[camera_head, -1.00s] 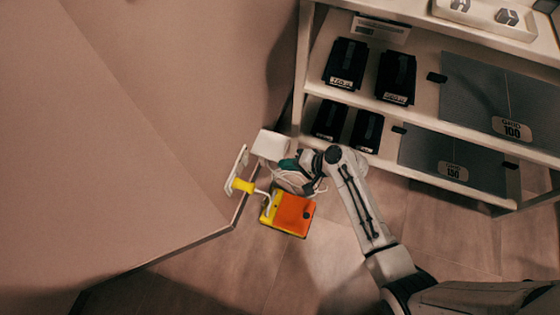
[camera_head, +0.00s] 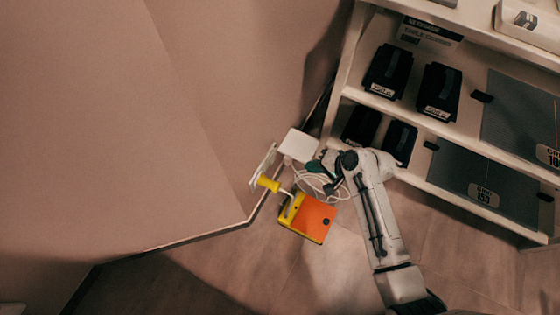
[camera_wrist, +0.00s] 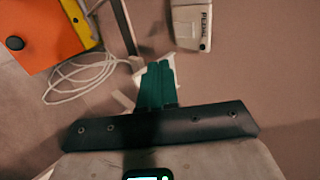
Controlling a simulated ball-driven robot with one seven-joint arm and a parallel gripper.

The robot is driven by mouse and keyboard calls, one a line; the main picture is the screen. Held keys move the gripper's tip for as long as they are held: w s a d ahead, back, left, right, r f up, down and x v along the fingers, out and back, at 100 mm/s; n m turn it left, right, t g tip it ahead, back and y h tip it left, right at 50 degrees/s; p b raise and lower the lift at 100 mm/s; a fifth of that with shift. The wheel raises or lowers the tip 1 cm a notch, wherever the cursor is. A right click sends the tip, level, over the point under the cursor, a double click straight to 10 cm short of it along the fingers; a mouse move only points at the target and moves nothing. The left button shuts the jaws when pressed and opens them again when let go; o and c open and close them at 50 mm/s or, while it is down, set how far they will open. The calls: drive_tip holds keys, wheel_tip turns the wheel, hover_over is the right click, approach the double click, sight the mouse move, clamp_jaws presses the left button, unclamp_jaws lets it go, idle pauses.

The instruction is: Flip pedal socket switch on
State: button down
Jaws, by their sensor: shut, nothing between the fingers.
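A white wall plate (camera_head: 262,163) with a yellow plug (camera_head: 268,184) in its lower part is on the wall, left of centre in the head view. In the wrist view, a white fitting (camera_wrist: 190,27) lettered "PEDAL" is at the top, right of my fingers; its switch position is too unclear to read. My gripper (camera_head: 315,167) is right of the plate, beside a white box (camera_head: 298,145). Its green fingers (camera_wrist: 157,72) are together and empty, apart from the lettered fitting in the picture. A white surface shows partly behind them.
An orange and yellow pedal (camera_head: 313,219) lies on the floor below the plate. A coiled white cable (camera_head: 313,184) lies close to my gripper. A shelf unit (camera_head: 347,75) with black cases and grey panels stands at right. Floor is clear below the pedal.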

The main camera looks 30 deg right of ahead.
sight(272, 159)
drive_tip(key=w+a+r+b+x, duration=0.1)
drive_tip(key=r+b+x, duration=0.1)
drive_tip(key=b+x, duration=0.5)
drive_tip(key=shift+x, duration=3.35)
drive_tip(key=shift+w+a+r, duration=0.1)
drive_tip(key=shift+w+r, duration=0.05)
drive_tip(key=shift+w, duration=0.1)
drive_tip(key=shift+p, duration=0.3)
